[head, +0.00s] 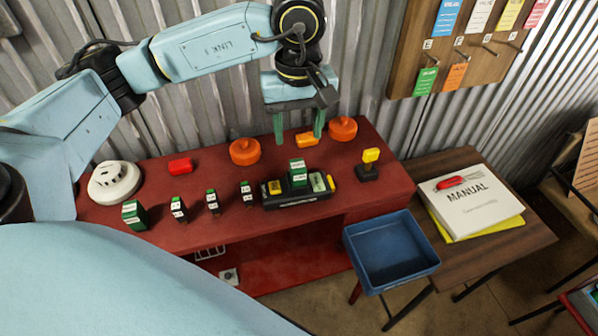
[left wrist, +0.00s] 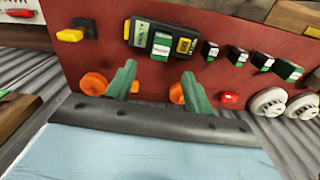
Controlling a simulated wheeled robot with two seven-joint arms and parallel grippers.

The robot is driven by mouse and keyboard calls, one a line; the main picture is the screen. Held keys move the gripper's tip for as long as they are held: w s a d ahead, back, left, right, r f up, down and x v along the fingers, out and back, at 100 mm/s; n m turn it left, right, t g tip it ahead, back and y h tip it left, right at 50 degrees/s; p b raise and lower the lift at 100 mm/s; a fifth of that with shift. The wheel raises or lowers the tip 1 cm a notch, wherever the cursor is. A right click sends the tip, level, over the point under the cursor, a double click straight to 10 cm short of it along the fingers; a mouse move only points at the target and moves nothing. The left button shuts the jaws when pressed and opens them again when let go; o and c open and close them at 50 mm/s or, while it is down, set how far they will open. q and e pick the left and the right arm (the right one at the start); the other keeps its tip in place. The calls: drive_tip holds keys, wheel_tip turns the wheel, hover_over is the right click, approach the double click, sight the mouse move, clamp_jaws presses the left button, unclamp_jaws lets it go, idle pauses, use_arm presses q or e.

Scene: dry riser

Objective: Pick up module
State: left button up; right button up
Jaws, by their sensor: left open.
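Green-and-white modules are on the red bench. One green-topped module (head: 298,172) stands in a black base (head: 297,198), with a yellow block (head: 275,187) and a pale green block (head: 318,182) on either side. Smaller upright modules (head: 213,202) stand in a row to the left, with a larger green one (head: 134,214) at its end. My left gripper (head: 298,137) is open and empty, its green fingers pointing down behind the base. In the left wrist view, the standing module (left wrist: 161,45) lies beyond the open fingertips (left wrist: 158,70), apart from them. My right gripper is out of view.
Two orange knobs (head: 245,151) (head: 343,129) and an orange block (head: 306,139) lie near the fingers. A yellow-topped switch (head: 370,164), red block (head: 180,166) and white detector (head: 115,182) share the bench (head: 390,190). A blue tray (head: 391,250) stands at the right, beside a manual (head: 475,205).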

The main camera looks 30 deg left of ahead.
use_arm(q)
wheel_tip(320, 180, down, 5)
drive_tip(key=shift+r, duration=0.15)
drive_tip(key=shift+s+f+p, duration=0.15)
drive_tip(key=shift+f+p, duration=0.6)
drive_tip(key=shift+f, duration=1.9)
clamp_jaws()
wheel_tip(320, 180, up, 10)
drive_tip(key=shift+f+b, duration=0.15)
drive_tip(key=shift+b, duration=0.35)
wheel_tip(320, 180, up, 5)
drive_tip(key=p, duration=0.2)
hover_over(298, 165)
drive_tip(key=shift+f, duration=0.1)
